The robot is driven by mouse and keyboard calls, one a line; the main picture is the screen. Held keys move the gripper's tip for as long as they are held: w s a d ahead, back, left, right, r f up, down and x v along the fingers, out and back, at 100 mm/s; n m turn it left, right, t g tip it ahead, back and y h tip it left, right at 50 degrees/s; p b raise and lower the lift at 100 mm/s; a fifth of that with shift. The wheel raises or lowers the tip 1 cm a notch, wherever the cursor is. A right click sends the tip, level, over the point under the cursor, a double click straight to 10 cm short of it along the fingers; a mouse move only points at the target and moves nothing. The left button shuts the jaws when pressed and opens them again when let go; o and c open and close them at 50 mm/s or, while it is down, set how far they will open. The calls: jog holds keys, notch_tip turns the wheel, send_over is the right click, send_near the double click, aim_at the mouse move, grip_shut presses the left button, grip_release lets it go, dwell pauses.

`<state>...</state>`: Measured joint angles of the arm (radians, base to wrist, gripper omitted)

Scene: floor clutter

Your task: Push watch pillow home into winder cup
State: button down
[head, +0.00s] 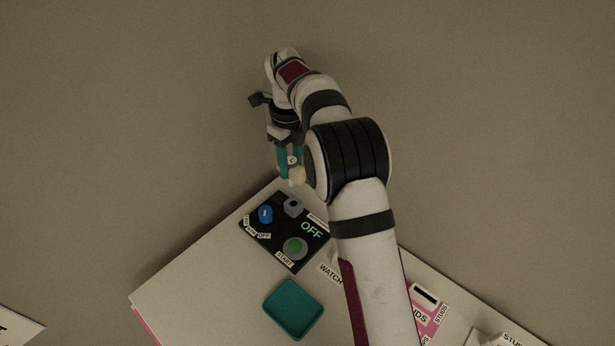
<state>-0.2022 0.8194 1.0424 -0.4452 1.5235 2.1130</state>
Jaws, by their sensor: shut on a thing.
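My gripper (291,170) is at the upper middle of the head view, over the far edge of the white board. It is shut on a cream watch pillow (297,176) with teal parts and a small pale dial near it. I cannot tell the strap from the fingers. The black watch winder (268,238) lies just below the gripper in the picture. It has a grey round part (293,206), which looks like the cup, a blue knob (265,214), a green START button (295,246) and a lit OFF display. The pillow appears apart from the cup.
An empty teal tray (294,310) sits on the white board (190,280), near a WATCH label (330,275).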

aim_at(292, 185)
jog(key=shift+f, duration=2.9)
jog(key=shift+f, duration=2)
jog(key=shift+c, duration=2)
grip_release()
notch_tip(292, 185, up, 16)
jog(key=shift+f, duration=0.1)
